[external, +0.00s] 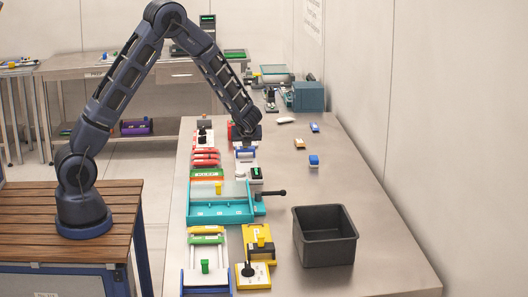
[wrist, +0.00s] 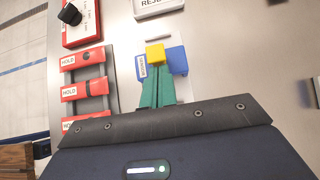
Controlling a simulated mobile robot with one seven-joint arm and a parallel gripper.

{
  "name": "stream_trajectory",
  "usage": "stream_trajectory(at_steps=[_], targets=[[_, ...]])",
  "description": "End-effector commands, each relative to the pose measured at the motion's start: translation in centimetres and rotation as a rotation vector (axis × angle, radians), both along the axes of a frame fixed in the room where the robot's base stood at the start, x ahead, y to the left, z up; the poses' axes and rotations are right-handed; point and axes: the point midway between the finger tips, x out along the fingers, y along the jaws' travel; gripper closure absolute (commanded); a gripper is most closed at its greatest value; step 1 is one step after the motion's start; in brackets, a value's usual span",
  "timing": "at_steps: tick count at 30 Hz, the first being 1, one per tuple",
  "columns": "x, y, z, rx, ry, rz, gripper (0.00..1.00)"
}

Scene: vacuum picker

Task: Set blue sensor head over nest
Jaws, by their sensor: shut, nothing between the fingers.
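My gripper (external: 246,139) hangs low over the left part of the bench, pointing down. In the wrist view, its green fingers with what looks like a yellow tip (wrist: 155,55) are closed together and empty. A blue block (wrist: 178,61) shows just behind and to the right of the tip, with a small white label reading roughly "SENSOR" on the left. It is partly hidden by the fingers, and I cannot tell whether they touch it. In the external view, a blue-and-white piece (external: 246,154) sits just below the gripper. I cannot clearly identify the nest.
Red HOLD pieces (wrist: 82,91) stand left of the gripper, with a black-knobbed red fixture (wrist: 75,15) beyond. A REJECT tray (wrist: 158,6) lies ahead. A teal fixture (external: 222,212) and dark bin (external: 325,240) stand nearer.

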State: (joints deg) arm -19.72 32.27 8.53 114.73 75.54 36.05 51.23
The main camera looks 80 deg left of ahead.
Motion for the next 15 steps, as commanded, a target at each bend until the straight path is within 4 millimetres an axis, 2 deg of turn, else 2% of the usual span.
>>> stream_trajectory(at_steps=[3,8,11,15], targets=[[-0.1,0.5,0.2,0.005,-0.001,0.005,1.0],[-0.1,-0.1,0.2,0.005,-0.001,0.004,1.0],[0.0,-1.4,0.2,0.005,-0.001,0.002,1.0],[0.0,-4.2,0.1,0.002,-0.001,-0.004,1.0]])
